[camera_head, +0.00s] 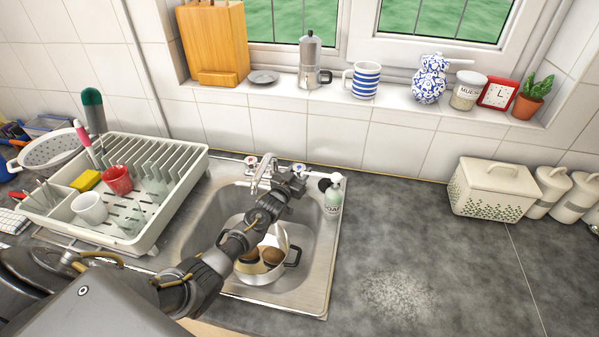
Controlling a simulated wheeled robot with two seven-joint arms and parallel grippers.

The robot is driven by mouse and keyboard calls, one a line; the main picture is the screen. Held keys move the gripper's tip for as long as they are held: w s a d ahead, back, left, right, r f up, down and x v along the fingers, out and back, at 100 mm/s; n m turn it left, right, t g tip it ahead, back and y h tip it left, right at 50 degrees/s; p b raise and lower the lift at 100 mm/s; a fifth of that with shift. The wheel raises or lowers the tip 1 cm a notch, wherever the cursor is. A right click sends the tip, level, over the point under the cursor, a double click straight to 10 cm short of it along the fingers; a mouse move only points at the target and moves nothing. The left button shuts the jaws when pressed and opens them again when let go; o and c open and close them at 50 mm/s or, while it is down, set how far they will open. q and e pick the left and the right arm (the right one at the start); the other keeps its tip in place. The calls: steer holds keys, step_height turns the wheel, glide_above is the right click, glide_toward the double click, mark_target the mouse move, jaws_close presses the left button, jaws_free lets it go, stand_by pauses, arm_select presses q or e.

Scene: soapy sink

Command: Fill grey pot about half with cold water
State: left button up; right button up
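A pot (262,281) with dark side handles stands in the metal sink (312,272). Brown round items and a pale dish-like piece show inside it, and my arm hides part of it. No water is visible in the pot. The tap spout (263,172) rises at the back of the sink, with a left tap knob (250,161) and a right tap knob (299,168). My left gripper (297,180) is at the right knob; whether it touches the knob or is open is unclear. My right gripper is out of view.
A soap bottle (334,195) stands just right of my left gripper. A dish rack (160,212) with a red mug (117,180) and a white mug (90,207) is left of the sink. The grey counter (410,225) to the right is mostly clear.

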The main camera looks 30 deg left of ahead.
arm_select(q)
steer(key=c, duration=0.4)
steer(key=shift+y, duration=0.3)
steer(key=shift+d+n+y, duration=0.1)
steer(key=shift+n+y, duration=0.6)
steer(key=shift+y, duration=0.1)
steer(key=shift+f+n+g+y+b, duration=0.25)
steer(key=shift+n+y+b, duration=0.4)
steer(key=shift+y, duration=0.45)
steer(key=n+g+y+b, duration=0.1)
steer(key=n+y+b, duration=0.1)
steer(key=n+y, duration=0.1)
steer(key=shift+g+y, duration=0.25)
steer(key=shift+y, duration=0.15)
steer(key=shift+r+n+g+y+b, duration=0.15)
steer(key=shift+n+g+y+b, duration=0.5)
steer(key=shift+y+b, duration=0.45)
